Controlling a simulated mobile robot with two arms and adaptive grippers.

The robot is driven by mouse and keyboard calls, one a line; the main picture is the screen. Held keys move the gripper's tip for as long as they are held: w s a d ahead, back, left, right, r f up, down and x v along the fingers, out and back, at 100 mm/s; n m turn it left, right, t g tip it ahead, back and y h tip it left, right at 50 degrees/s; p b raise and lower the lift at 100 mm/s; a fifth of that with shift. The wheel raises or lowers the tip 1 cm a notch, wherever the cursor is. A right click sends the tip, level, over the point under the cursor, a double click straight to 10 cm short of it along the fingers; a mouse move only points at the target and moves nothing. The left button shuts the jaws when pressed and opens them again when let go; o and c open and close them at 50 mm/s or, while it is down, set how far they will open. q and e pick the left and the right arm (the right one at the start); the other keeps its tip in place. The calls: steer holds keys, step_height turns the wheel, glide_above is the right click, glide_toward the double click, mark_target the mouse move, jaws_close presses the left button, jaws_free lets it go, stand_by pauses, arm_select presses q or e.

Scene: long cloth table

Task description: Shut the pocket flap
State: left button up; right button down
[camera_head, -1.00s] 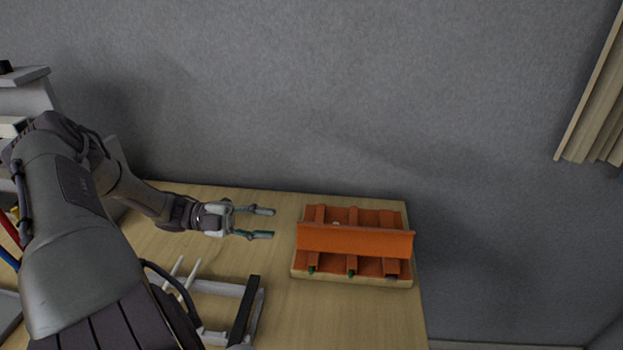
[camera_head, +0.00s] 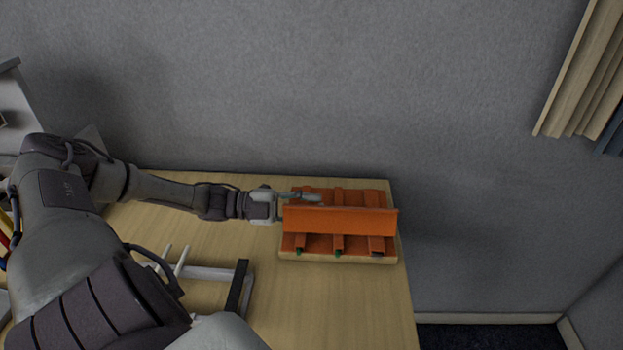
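The orange pocket piece (camera_head: 360,245) lies on a pale board at the right end of the table. Its orange flap (camera_head: 340,220) stands up along the middle, raised from the pockets. My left gripper (camera_head: 314,199) reaches in from the left, behind the flap's left end and over the back part of the orange piece. One finger shows; the other is hidden behind the flap, so I cannot tell how far apart they are or whether they touch the flap. My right gripper is not in view.
A light rack with white prongs (camera_head: 178,262) and a black bar (camera_head: 239,288) stands on the table (camera_head: 340,310) at front left. The table's right edge is close to the orange piece. A grey wall rises behind.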

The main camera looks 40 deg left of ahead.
arm_select(q)
steer(key=shift+w+d, duration=0.2)
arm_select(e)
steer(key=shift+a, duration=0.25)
arm_select(q)
steer(key=c, duration=0.7)
jaws_close()
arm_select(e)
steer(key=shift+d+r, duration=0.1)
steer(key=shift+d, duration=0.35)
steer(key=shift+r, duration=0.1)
